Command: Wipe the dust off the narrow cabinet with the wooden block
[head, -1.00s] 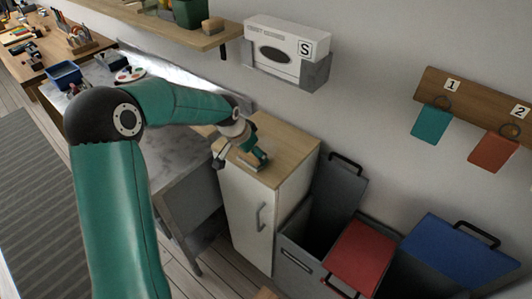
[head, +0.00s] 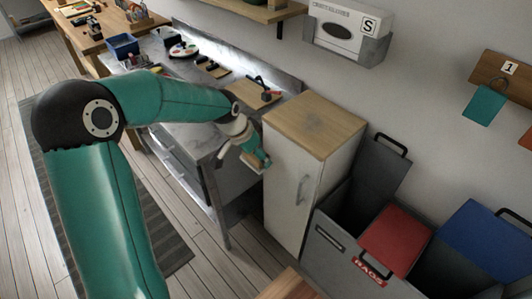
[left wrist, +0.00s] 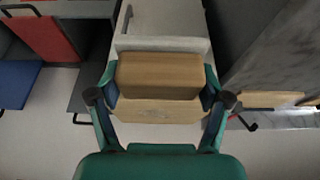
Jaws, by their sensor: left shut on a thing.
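The narrow cabinet (head: 338,165) has a white body and a pale wooden top (head: 290,112) with a grey dust smudge (head: 315,122) near its middle. It also shows behind the block in the left wrist view (left wrist: 165,20). My left gripper (head: 258,163) is at the cabinet's left edge in the head view, its fingers pointing down and right. In the left wrist view it is shut on the wooden block (left wrist: 158,76), which sits between both fingers. In the head view the block is mostly hidden or too small to make out. My right gripper is not in view.
Open grey bins with red (head: 395,238) and blue (head: 480,245) lids stand right of the cabinet. A grey workbench (head: 190,100) with small tools is on the left. A glove box (head: 345,28) and a shelf (head: 265,10) are on the wall above.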

